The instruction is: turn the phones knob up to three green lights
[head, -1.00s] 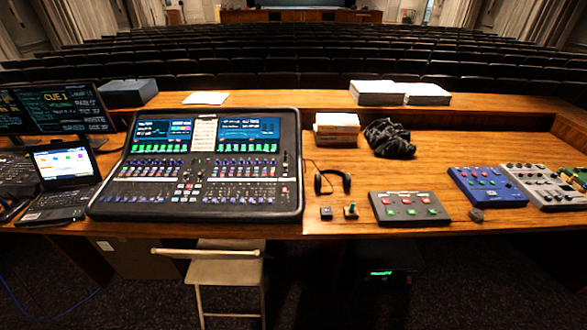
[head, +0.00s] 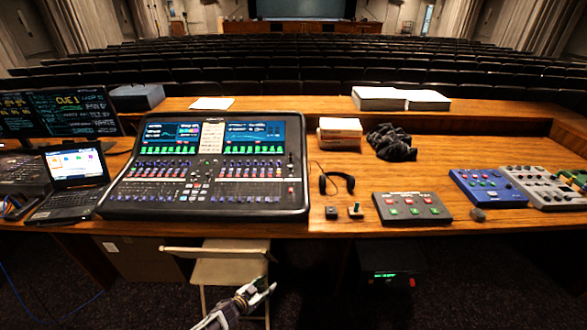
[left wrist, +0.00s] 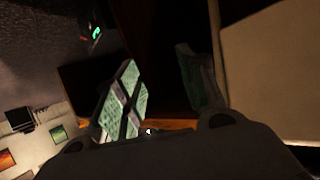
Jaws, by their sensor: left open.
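The phones knob cannot be picked out for certain at this size. A grey mixer with many knobs (head: 541,187) and a blue box with coloured knobs (head: 487,187) sit at the right. No row of three green lights can be made out beside a knob. My left gripper (head: 259,287) is open, low in front of the desk beside the chair, away from all of these. Its parted fingers show empty in the left wrist view (left wrist: 165,92). My right gripper is not seen.
The large mixing console (head: 207,207) fills the desk's left middle. A dark box with red and green buttons (head: 411,209) lies near the front edge. A beige folding chair (head: 225,272) stands before the desk. A dark unit with green lights (head: 391,284) is below.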

